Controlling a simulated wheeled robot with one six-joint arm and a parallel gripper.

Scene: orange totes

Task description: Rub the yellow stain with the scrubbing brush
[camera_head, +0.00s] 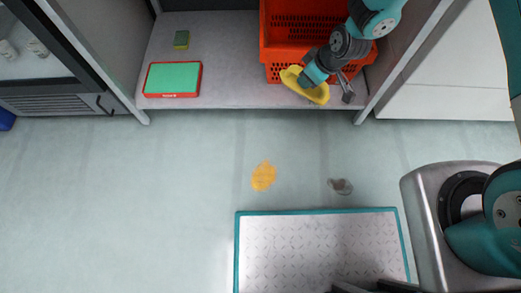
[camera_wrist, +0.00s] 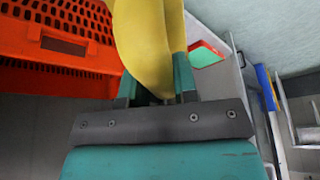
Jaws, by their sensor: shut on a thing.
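The yellow stain (camera_head: 263,176) is a small orange-yellow patch on the grey-green floor, in front of the shelf. My gripper (camera_head: 308,82) is at the shelf's front edge, before the orange tote. The gripper is well away from the stain.
An orange tote (camera_head: 290,35) stands on the shelf (camera_head: 222,60) behind my gripper. A red-rimmed green pad (camera_head: 172,79) and a small green-and-yellow sponge (camera_head: 181,39) lie to its left. A dark stain (camera_head: 341,187) is on the floor. The floor below the shelf is open.

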